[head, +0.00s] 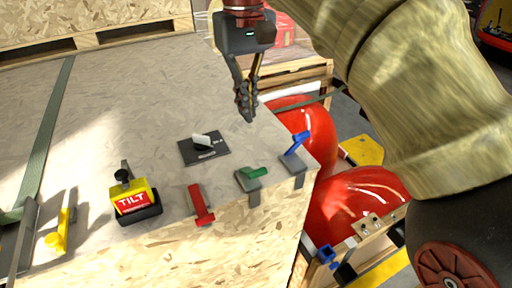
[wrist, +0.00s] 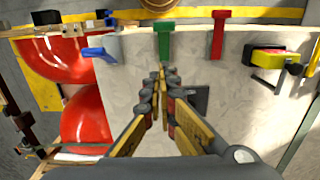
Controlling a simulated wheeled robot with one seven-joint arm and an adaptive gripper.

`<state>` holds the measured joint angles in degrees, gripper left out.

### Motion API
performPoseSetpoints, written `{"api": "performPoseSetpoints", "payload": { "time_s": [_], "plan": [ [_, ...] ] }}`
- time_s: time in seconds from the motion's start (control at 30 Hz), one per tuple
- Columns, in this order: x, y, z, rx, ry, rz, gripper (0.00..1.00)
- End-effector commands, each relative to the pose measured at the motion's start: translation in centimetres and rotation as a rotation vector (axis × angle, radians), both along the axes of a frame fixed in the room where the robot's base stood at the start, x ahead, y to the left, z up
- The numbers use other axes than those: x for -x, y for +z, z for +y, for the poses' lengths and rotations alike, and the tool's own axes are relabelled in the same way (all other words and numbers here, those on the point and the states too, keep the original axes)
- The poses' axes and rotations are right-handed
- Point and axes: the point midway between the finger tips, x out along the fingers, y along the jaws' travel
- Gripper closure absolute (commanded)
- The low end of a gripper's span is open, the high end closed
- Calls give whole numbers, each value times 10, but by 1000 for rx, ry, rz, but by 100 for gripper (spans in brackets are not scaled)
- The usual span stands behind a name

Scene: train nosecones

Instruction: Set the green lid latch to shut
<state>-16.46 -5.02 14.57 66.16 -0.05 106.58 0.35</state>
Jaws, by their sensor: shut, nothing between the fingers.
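The green lid latch (head: 251,174) sits at the front edge of the crate top, its handle lying over a grey plate with a grey tab down the front face. In the wrist view the green latch (wrist: 164,38) stands just ahead of the fingertips, with its wide end towards the edge. My gripper (head: 247,115) is shut and empty, pointing down above the crate top, behind the green latch and apart from it. In the wrist view my gripper's closed fingertips (wrist: 161,72) point towards the green latch.
A blue latch (head: 296,144) stands raised to the right, and a red latch (head: 201,204) lies to the left. A black plate with a white switch (head: 202,141), a yellow TILT indicator (head: 137,202) and a yellow latch (head: 62,229) share the crate. Red nosecones (head: 352,200) lie beyond the right edge.

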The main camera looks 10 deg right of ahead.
Motion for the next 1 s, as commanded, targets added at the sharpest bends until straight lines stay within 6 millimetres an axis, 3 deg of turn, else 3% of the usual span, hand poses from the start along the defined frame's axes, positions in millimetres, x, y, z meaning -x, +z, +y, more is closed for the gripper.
{"api": "performPoseSetpoints", "payload": {
  "time_s": [0.3,0.6,1.0],
  "plan": [
    [4,-63,-1,-1,0,1,100],
    [27,-84,-7,-1,-1,-1,100],
    [31,-89,-8,-1,-1,-2,100]
  ]
}}
